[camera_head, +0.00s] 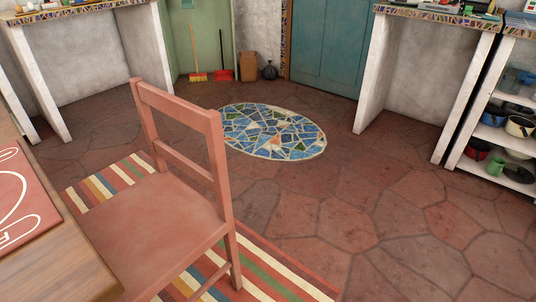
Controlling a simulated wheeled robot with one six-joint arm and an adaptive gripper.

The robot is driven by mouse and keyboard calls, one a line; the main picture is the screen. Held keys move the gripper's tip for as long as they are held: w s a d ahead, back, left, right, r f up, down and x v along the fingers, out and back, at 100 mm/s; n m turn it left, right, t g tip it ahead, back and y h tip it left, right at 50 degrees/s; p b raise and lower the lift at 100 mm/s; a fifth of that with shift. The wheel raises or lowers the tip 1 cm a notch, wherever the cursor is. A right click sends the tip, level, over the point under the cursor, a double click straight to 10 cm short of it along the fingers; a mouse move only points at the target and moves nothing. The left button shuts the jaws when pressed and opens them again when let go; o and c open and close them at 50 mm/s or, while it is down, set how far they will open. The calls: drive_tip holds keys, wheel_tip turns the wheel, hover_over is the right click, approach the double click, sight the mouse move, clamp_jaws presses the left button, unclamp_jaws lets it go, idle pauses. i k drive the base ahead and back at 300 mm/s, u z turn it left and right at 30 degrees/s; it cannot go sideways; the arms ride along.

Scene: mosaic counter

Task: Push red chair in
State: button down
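The red chair (158,218) is a dusty-red wooden chair at the left front in the head view. It stands upright on a striped rug. Its backrest faces the open floor at the back right, and its seat faces the table (62,262) at the lower left. The chair stands beside the table, and the seat's front left part comes close to the table edge; I cannot tell whether any of it is under the top. My gripper is not in view.
The striped rug (268,275) lies under the chair. A blue mosaic oval (272,131) is set in the stone floor behind it. Open floor (390,225) spreads to the right. Shelves with pots (519,126) stand far right. A broom (197,75) and bag (249,66) stand at the back.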

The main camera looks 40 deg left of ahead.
sight(150, 231)
drive_tip(key=u, duration=0.3)
drive_tip(key=i, duration=1.35)
drive_tip(key=u, duration=1.6)
drive_tip(key=i, duration=0.85)
drive_tip(key=u, duration=0.85)
